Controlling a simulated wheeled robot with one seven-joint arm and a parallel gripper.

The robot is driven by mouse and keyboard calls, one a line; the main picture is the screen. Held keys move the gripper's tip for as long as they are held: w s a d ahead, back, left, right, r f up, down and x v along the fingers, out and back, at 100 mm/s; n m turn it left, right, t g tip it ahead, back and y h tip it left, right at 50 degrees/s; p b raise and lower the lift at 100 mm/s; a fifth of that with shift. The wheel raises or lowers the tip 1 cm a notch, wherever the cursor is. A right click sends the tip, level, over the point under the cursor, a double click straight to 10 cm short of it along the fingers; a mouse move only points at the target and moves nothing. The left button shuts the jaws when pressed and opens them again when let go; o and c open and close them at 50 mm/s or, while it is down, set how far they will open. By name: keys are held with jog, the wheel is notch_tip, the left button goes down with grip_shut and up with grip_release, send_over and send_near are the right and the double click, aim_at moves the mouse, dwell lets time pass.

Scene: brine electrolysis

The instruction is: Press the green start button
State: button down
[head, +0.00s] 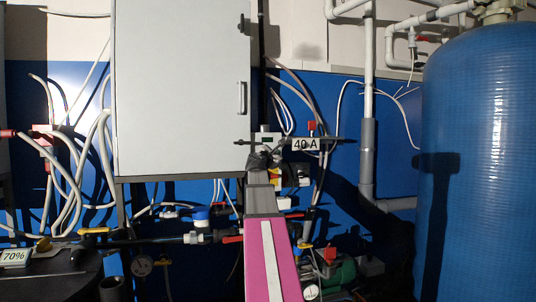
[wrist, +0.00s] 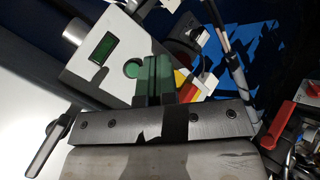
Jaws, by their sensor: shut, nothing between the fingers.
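The green start button (wrist: 132,68) is a round green disc on the face of a pale control box (wrist: 85,72) in the wrist view, below and right of a dark green display (wrist: 104,48). My gripper (wrist: 155,84) is shut and empty, its fingertips just right of the button and overlapping the box face in the picture. I cannot tell whether they touch it. In the head view my gripper (head: 262,158) is in front of the small pale box (head: 266,138), and the button is hidden there.
A large grey cabinet (head: 180,90) with a door handle stands left of my gripper. A big blue tank (head: 480,170) fills the right side. Pipes and cables crowd the wall. A red-handled part (wrist: 280,122) shows at the wrist view's right.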

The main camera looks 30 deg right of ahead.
jog(key=shift+w, duration=0.15)
jog(key=w+d, duration=0.2)
jog(key=w, duration=0.6)
jog(key=shift+w, duration=0.15)
jog(key=shift+w, duration=0.15)
dwell(1.8)
jog(key=shift+w+d, duration=0.1)
jog(key=shift+w, duration=0.15)
jog(key=shift+w+d, duration=0.15)
jog(key=shift+w, duration=0.35)
dwell(0.9)
jog(key=shift+s, duration=0.1)
jog(key=shift+s+a, duration=0.25)
jog(key=shift+s, duration=0.55)
jog(key=shift+s, duration=0.1)
jog(key=shift+s+a, duration=0.2)
jog(key=shift+s, duration=0.6)
jog(key=shift+s+a, duration=0.15)
jog(key=shift+s, duration=0.6)
jog(key=shift+s+a, duration=0.2)
jog(key=shift+s, duration=0.6)
